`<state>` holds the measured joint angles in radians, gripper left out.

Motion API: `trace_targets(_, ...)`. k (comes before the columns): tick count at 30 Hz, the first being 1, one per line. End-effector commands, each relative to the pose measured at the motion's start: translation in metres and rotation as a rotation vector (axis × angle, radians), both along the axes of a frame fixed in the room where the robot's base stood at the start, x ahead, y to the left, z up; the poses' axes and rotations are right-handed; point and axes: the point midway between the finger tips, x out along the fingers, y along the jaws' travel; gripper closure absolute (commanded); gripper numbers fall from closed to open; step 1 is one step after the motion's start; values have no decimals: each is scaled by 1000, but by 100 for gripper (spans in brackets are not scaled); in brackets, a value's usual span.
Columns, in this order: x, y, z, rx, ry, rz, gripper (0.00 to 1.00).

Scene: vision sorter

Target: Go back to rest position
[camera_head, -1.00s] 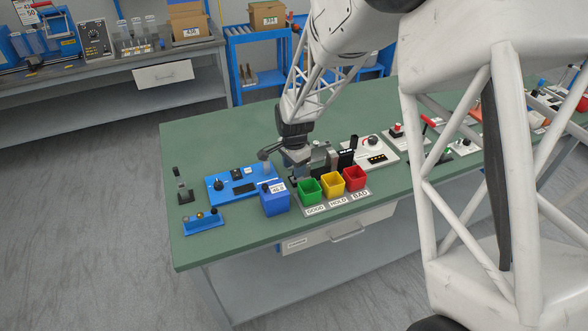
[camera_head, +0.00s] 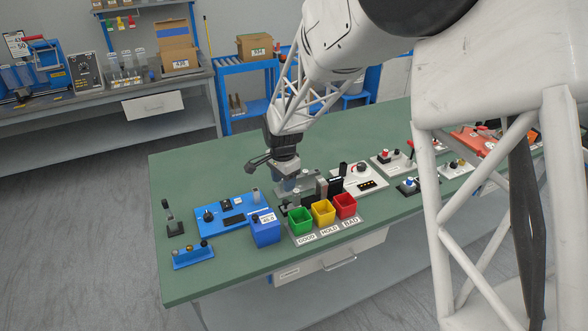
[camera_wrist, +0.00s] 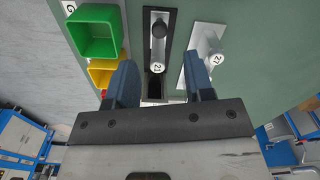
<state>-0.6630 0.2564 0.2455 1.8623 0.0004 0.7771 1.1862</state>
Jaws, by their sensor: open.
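My gripper (camera_head: 285,184) is above the green workbench (camera_head: 205,165), over the sorter fixture behind the colored bins. In the wrist view its two blue-grey fingers (camera_wrist: 162,90) are apart, with nothing held between them.
Green (camera_head: 301,221), yellow (camera_head: 323,213) and red (camera_head: 345,206) bins stand at the bench's front, beside a blue box (camera_head: 265,230). A blue control panel (camera_head: 226,214) lies left. Control panels stand right. The back left of the bench is clear.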

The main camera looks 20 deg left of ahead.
Motion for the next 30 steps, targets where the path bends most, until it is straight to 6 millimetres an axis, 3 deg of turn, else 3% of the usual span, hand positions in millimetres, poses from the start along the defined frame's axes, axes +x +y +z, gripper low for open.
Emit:
trace_targets(8,0,-5,4,1,-2,2,52)
trace_targets(14,0,-30,23,7,-11,19,52)
trace_targets(22,-7,-98,69,18,-33,71,52)
trace_targets(30,-26,-172,114,25,-62,131,52)
